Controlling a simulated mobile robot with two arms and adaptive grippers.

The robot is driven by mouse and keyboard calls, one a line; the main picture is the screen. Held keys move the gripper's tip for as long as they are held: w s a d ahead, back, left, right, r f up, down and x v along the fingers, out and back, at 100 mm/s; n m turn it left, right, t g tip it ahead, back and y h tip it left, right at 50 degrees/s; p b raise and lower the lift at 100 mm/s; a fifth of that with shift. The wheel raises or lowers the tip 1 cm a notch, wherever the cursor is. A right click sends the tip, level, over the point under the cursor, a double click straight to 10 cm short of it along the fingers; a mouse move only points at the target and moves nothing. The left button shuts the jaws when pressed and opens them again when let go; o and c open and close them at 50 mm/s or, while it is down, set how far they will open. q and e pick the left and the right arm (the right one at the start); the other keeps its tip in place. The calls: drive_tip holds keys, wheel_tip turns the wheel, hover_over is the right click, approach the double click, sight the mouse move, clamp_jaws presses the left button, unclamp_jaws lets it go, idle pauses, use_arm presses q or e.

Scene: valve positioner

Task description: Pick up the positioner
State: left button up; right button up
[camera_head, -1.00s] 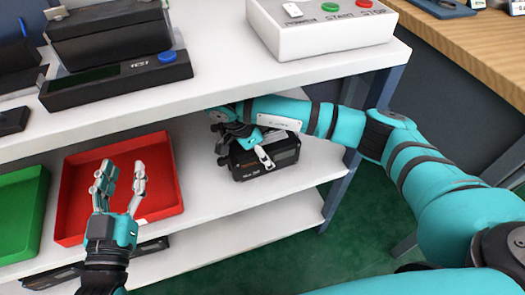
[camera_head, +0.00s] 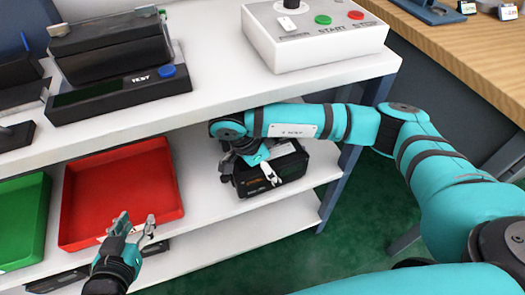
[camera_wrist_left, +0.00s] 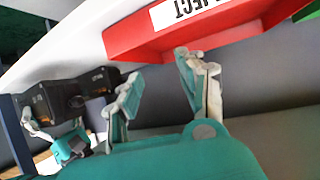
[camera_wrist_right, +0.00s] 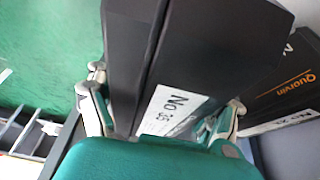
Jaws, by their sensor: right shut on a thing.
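The positioner is a black box (camera_head: 290,165) on the middle shelf, below the top shelf's right end. My right gripper (camera_head: 258,176) reaches in and is shut on it, with its arm partly covering the box. In the right wrist view the fingers (camera_wrist_right: 160,108) lie on both sides of the black box (camera_wrist_right: 185,50), which carries a white "No 35" label. I cannot tell whether it is off the shelf. My left gripper (camera_head: 134,228) is open and empty in front of the red bin. In the left wrist view its fingers (camera_wrist_left: 165,80) stand apart.
A second black box marked "Quarvin" (camera_wrist_right: 300,85) is close beside the held one. The red bin (camera_head: 120,195) and green bin (camera_head: 22,220) stand left on the middle shelf. Above are a test unit (camera_head: 120,95) and a button box (camera_head: 318,35) on the top shelf.

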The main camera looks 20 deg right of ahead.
use_arm(q)
drive_tip(key=s+a+f+g+y+p, duration=0.1)
drive_tip(key=s+a+f+g+p, duration=0.1)
drive_tip(key=s+f+g, duration=0.3)
drive_tip(key=s+a, duration=0.1)
drive_tip(key=s, duration=0.2)
drive_tip(key=shift+f+g+y, duration=0.3)
drive_tip(key=shift+f+g, duration=0.1)
use_arm(e)
drive_tip(key=s, duration=1.2)
drive_tip(key=shift+d, duration=0.2)
use_arm(q)
drive_tip(key=shift+s, duration=0.2)
use_arm(e)
drive_tip(key=shift+s, duration=0.1)
